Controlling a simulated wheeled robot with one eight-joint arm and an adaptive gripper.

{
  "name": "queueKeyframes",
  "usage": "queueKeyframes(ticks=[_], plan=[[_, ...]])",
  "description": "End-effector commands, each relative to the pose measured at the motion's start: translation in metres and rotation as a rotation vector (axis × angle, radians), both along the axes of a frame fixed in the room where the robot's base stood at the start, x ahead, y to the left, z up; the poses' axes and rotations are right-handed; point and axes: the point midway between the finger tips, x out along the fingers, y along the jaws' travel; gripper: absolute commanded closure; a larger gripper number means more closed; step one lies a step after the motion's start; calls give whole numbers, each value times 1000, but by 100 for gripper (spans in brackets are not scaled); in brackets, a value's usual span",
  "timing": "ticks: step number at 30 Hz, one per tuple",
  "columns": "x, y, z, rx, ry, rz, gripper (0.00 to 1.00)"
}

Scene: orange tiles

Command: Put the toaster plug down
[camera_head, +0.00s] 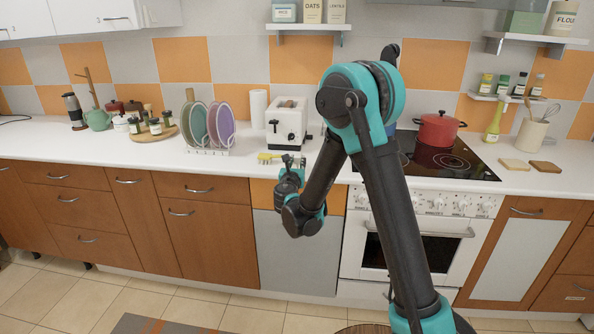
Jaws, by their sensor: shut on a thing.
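The white toaster (287,124) stands upright on the white counter against the tiled wall. My gripper (293,161) is just in front of the toaster, low over the counter's front part. It is shut on the toaster plug, which is too small and too covered by the fingers to make out. I cannot tell whether the plug touches the counter. The plug's cord cannot be made out either.
A yellow brush (270,157) lies on the counter just left of my gripper. A rack of plates (208,150) stands farther left, and a paper roll (258,108) behind. The black cooktop with a red pot (438,131) is to the right. Counter left of the rack's front is clear.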

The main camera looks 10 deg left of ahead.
Motion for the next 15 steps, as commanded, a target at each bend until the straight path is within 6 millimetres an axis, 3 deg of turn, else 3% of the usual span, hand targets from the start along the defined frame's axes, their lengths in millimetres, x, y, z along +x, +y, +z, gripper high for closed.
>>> queueKeyframes(ticks=[9, 15], plan=[[0, 0, -34, 0, 0, 0, 100], [0, 0, -35, 0, 0, 0, 100]])
